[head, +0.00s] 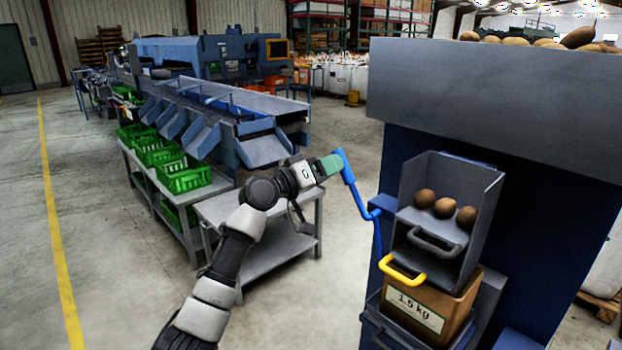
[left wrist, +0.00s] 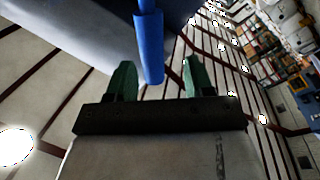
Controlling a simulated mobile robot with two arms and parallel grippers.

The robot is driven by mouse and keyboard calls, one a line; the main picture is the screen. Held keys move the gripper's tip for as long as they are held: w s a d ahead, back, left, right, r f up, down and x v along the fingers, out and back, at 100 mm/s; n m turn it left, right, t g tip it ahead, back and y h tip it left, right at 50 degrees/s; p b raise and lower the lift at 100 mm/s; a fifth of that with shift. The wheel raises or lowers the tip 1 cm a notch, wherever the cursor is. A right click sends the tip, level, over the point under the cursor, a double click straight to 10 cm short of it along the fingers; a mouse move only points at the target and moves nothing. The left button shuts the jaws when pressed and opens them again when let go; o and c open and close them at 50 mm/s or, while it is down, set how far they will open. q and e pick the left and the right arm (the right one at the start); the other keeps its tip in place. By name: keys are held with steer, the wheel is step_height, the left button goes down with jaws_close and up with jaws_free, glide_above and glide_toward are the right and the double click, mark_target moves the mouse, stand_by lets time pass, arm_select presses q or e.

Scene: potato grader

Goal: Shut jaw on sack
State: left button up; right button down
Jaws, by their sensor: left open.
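A brown sack (head: 412,308) with a white "1.5 kg" label stands upright under the grey chute of the blue machine in the head view. A yellow handle (head: 402,272) sits at the sack's top edge. A blue cranked lever (head: 352,187) sticks out from the machine's left side. My left gripper (head: 331,165) is at the upper end of this lever, with green fingers. In the left wrist view, the gripper (left wrist: 158,65) is open, and the lever's blue rod (left wrist: 152,48) shows between its fingers. I cannot tell whether they touch it. My right gripper is out of view.
Three potatoes (head: 444,208) lie in the grey chute (head: 488,205) above the sack. A grey table (head: 268,252) stands behind my left arm. Green crates (head: 186,177) line the grader (head: 225,125) at left. The concrete floor at left is clear.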

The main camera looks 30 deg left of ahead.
arm_select(q)
steer(key=b+v, duration=0.1)
steer(key=v, duration=0.4)
steer(key=shift+s+a, duration=0.15)
steer(key=shift+s, duration=0.2)
steer(key=shift+f, duration=0.1)
